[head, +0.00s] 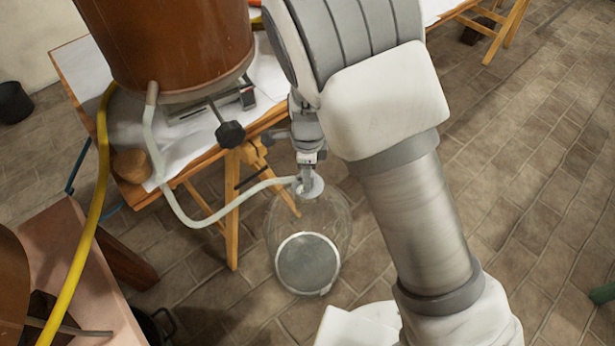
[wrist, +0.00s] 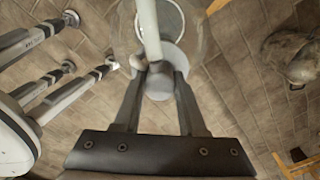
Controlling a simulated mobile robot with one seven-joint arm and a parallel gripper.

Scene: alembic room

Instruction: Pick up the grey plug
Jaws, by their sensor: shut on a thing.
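The grey plug (head: 314,188) is a pale round piece at the top of a large clear glass vessel (head: 345,225). A pale hose (head: 204,222) runs to it from the brown tank. In the wrist view the plug (wrist: 160,87) lies between my fingers, with the hose passing over it. My gripper (head: 307,178) points down and is shut on the plug; it also shows in the wrist view (wrist: 159,76). I cannot tell whether the plug sits in the vessel's mouth or just above it. The fingers partly hide the plug.
The brown tank (head: 165,45) stands over a wooden trestle table (head: 75,75) at the upper left. A yellow hose (head: 101,180) hangs at the left, beside a wooden bench (head: 75,265). Tiled floor (head: 530,150) is open on the right.

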